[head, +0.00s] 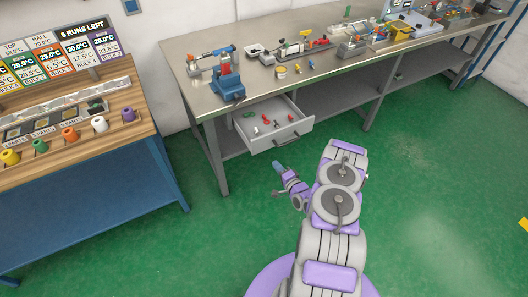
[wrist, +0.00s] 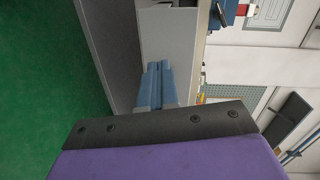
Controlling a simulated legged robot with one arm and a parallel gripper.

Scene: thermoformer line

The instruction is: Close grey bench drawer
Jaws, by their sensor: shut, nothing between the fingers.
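The grey bench drawer (head: 285,138) hangs open under the left part of the metal workbench, pulled out toward me. Several small red, green and metal parts lie inside it. My gripper (head: 278,166) is in front of and below the drawer front, with a gap between them in the head view. Its blue fingers are together and empty. In the wrist view the shut blue fingers (wrist: 159,68) point at a light grey panel (wrist: 168,38), which looks like part of the drawer; I cannot tell whether they touch it.
The workbench (head: 265,82) carries a blue vise (head: 228,82) and several tools. A bench leg (head: 214,160) stands left of the drawer. A wooden-topped blue table (head: 95,195) with coloured spools is at the left. The green floor around my arm is clear.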

